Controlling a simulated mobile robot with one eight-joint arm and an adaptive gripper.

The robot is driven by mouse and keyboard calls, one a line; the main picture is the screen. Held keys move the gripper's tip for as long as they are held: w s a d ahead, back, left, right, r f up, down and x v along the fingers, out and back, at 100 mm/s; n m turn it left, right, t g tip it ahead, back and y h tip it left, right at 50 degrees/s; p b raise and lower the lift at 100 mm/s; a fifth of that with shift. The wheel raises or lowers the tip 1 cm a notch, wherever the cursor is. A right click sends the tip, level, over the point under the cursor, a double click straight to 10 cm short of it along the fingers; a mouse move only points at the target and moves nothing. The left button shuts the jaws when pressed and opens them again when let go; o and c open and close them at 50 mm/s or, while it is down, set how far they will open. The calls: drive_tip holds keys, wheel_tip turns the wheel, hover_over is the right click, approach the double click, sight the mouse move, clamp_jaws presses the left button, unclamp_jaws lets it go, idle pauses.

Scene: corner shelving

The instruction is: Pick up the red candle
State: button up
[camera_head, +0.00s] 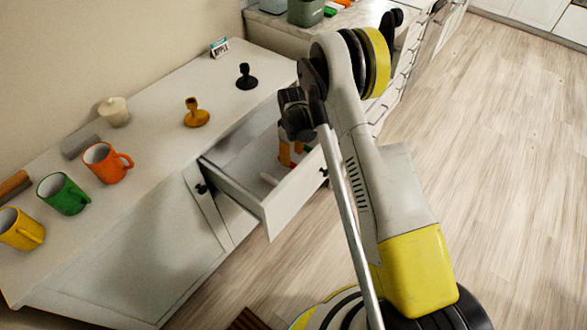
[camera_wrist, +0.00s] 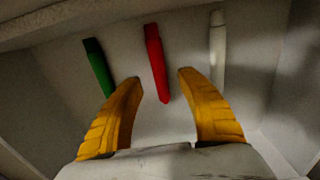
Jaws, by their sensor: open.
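The red candle (camera_wrist: 156,62) lies in the open drawer, in the upper middle of the wrist view. It is a thin tapered stick. My gripper (camera_wrist: 160,80) is open, with its two yellow fingers on either side of the candle's lower end in the picture. I cannot tell the height between the fingers and the candle. In the head view my gripper (camera_head: 291,152) is inside the open drawer (camera_head: 237,187), partly hidden by my arm. A bit of red shows beside it there.
In the drawer, a green candle (camera_wrist: 97,66) lies left of the red one and a white candle (camera_wrist: 217,50) right. The drawer walls are close around. On the counter stand orange (camera_head: 105,163), green (camera_head: 62,193) and yellow (camera_head: 20,229) mugs and a black stamp-like object (camera_head: 246,78).

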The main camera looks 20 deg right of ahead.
sight(293, 164)
wheel_tip(293, 164, down, 5)
drive_tip(key=b, duration=0.3)
drive_tip(key=shift+s+d+f, duration=0.1)
drive_tip(key=shift+d+f, duration=0.05)
drive_tip(key=shift+f, duration=0.05)
drive_tip(key=shift+r, duration=0.1)
clamp_jaws()
